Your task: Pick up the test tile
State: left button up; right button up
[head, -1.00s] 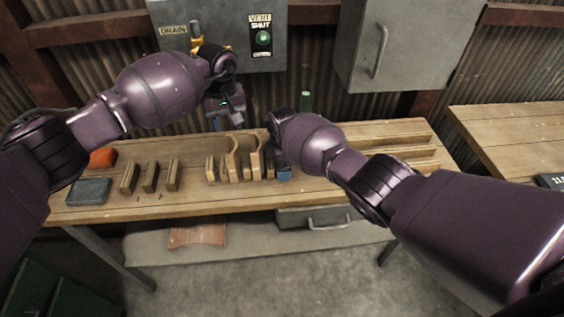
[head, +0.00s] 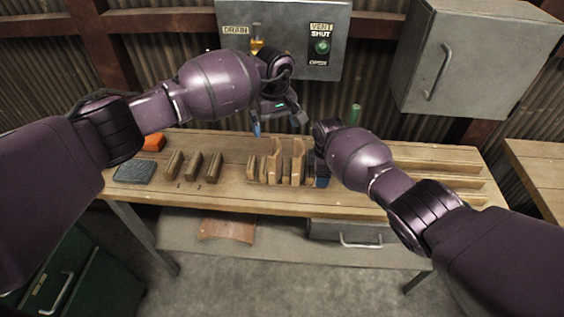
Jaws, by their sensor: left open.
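I cannot say for certain which piece is the test tile. A flat dark grey slab (head: 134,171) lies at the left end of the wooden bench, and several upright tan pieces (head: 275,160) stand at its middle, some with curved edges. My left gripper (head: 277,122) is open and empty, pointing down above and behind the tan pieces. My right gripper (head: 321,178) is low at the right end of that row. Its own arm hides most of it, so its jaws and anything between them cannot be made out.
The wooden bench (head: 235,199) has slotted rails at its right. A grey control box (head: 290,75) hangs behind.

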aim_at(275, 162)
pick_arm(q)
jog(key=shift+a+f+m, duration=0.1)
jog(key=shift+f+m, duration=1.65)
jog(key=shift+m, duration=2.2)
jog(key=shift+f+m, duration=1.75)
jog(key=shift+m, duration=2.15)
jog(key=shift+a+f+m, duration=0.1)
jog(key=shift+f+m, duration=1.65)
jog(key=shift+m, duration=2.2)
jog(key=c, duration=0.7)
